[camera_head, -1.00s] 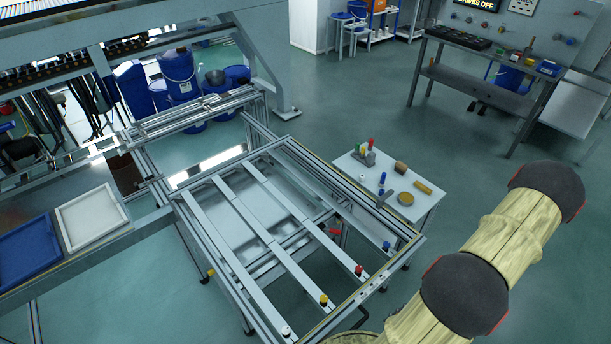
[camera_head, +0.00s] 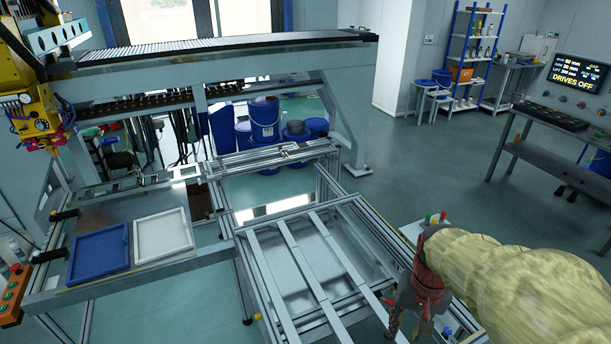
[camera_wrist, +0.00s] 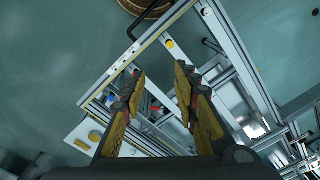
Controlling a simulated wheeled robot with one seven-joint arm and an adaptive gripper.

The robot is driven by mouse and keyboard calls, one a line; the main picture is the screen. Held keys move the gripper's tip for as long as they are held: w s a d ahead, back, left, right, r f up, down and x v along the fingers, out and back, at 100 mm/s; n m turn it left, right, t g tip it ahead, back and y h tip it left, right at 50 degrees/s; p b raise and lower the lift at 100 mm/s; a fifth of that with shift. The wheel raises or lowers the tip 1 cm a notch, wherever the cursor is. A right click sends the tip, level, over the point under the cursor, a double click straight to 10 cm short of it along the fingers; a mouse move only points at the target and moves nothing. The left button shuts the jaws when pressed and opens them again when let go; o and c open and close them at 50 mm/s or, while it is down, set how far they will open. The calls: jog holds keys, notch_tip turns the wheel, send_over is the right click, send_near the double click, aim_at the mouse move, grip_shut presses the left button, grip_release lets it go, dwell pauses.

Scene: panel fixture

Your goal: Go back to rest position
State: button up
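My gripper (camera_head: 408,325) is at the lower right of the head view, with its fingers pointing down over the right side of the panel fixture (camera_head: 290,250). The arm in its pale yellow cover reaches in from the right. In the wrist view my gripper (camera_wrist: 160,82) shows two fingers spread apart with nothing between them. The fixture's metal rails (camera_wrist: 225,65) lie beyond and to the right of the fingers. No object is held.
The side table (camera_head: 408,230) is mostly hidden behind my arm. In the wrist view a yellow piece (camera_wrist: 95,136) lies on its pale top. A blue tray (camera_head: 98,255) and a white tray (camera_head: 162,235) sit at the left. Open floor (camera_head: 400,165) lies behind.

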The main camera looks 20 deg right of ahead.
jog(key=w+a+r+n+t, duration=0.1)
jog(key=a+r+n+t, duration=0.1)
jog(key=a+r, duration=0.4)
jog(key=w+a+r+n+t, duration=0.1)
jog(key=a+r+n+t, duration=0.2)
jog(key=a, duration=0.8)
notch_tip(320, 180, up, 4)
jog(key=shift+w+f+n, duration=0.1)
jog(key=shift+w+n, duration=0.05)
jog(key=shift+n, duration=1.05)
